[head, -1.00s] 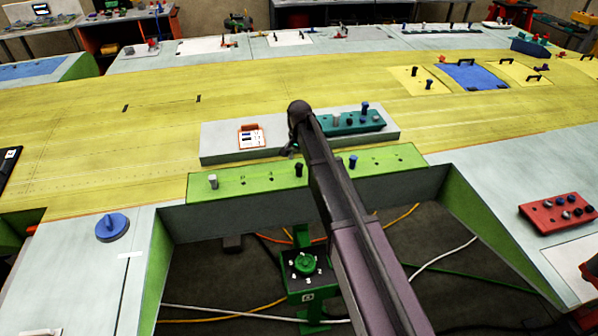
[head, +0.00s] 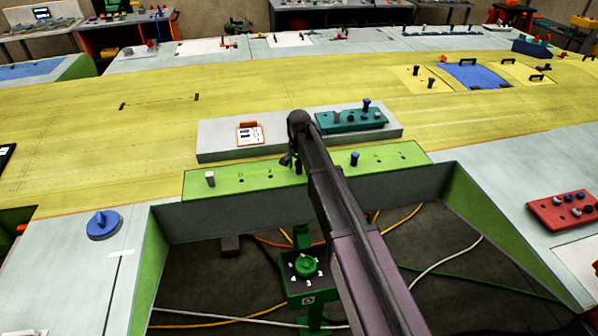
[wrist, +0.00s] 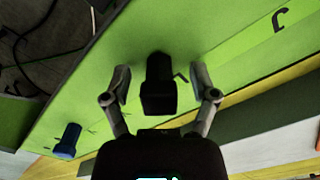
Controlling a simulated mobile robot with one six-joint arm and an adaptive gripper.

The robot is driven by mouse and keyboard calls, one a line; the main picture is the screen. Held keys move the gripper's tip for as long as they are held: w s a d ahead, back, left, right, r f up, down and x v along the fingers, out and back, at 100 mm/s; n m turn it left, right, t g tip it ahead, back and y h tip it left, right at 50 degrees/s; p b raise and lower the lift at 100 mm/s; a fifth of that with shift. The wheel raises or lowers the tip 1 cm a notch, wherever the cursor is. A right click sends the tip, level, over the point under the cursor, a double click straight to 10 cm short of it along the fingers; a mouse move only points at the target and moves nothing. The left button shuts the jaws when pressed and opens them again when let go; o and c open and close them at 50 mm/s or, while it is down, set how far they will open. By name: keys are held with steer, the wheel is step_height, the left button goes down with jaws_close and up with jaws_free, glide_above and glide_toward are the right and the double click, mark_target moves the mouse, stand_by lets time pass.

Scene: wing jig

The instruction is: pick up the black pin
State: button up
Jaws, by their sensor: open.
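The black pin (wrist: 158,85) stands in the light green strip (wrist: 215,45). In the wrist view it sits between the two spread fingers of my gripper (wrist: 160,84), with a visible gap on each side. My gripper is open and holds nothing. In the head view my gripper (head: 291,161) is low over the green strip (head: 225,180), and the black pin (head: 298,168) is partly hidden beside the fingers and my arm.
A blue pin (head: 355,158) stands to the right on the same strip and a grey pin (head: 210,179) at its left end. Behind is a grey block (head: 215,150) with a teal pin rack (head: 350,122) and an orange-framed card (head: 249,134). An open bay lies in front.

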stand_by(0.6)
jaws_close()
